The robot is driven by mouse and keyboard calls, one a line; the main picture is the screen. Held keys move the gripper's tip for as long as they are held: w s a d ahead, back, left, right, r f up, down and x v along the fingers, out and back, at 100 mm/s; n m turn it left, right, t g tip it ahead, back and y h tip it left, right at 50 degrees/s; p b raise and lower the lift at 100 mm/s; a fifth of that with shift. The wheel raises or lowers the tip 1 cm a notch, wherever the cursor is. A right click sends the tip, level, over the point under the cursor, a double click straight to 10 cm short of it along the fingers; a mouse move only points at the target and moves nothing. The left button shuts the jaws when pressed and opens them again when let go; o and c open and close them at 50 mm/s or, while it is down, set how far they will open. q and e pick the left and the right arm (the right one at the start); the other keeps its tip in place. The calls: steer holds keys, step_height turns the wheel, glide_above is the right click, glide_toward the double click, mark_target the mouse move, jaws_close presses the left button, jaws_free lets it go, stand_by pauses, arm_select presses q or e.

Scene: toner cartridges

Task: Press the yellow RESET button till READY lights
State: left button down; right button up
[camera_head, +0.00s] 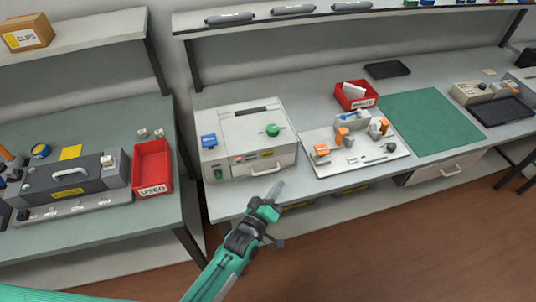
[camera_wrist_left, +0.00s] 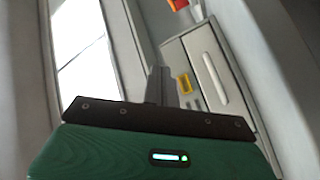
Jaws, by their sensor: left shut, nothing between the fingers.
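A pale grey machine (camera_head: 245,135) stands on the middle bench, with a green knob on top. Its front has a green switch (camera_head: 218,174), small reddish spots (camera_head: 238,158), a yellow-orange patch (camera_head: 267,153) and a handle. I cannot read RESET or READY, nor tell which spot is the button or a lit lamp. My left gripper (camera_head: 278,187) is shut and empty, in front of the machine's lower right, apart from the yellow-orange patch. In the left wrist view its dark fingers (camera_wrist_left: 155,85) point toward a grey panel with a yellow piece (camera_wrist_left: 184,82). My right gripper is out of view.
Right of the machine, a light tray (camera_head: 350,168) holds orange-tipped parts, with a red bin (camera_head: 355,96) behind and a green mat (camera_head: 430,120) beyond. On the left bench are a dark grey device (camera_head: 75,183) and a red USED bin (camera_head: 152,168). The floor in front is clear.

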mark_target(268, 154)
arm_select(q)
steer(key=w+a+b, duration=0.2)
steer(key=w+b, duration=0.1)
steer(key=w, duration=0.5)
steer(key=shift+w+a, duration=0.2)
steer(key=shift+a, duration=0.15)
stand_by(0.7)
stand_by(1.0)
steer(key=shift+w, duration=0.15)
steer(key=shift+w+a+b, duration=0.15)
steer(key=shift+w+b, duration=0.1)
steer(key=shift+b, duration=0.05)
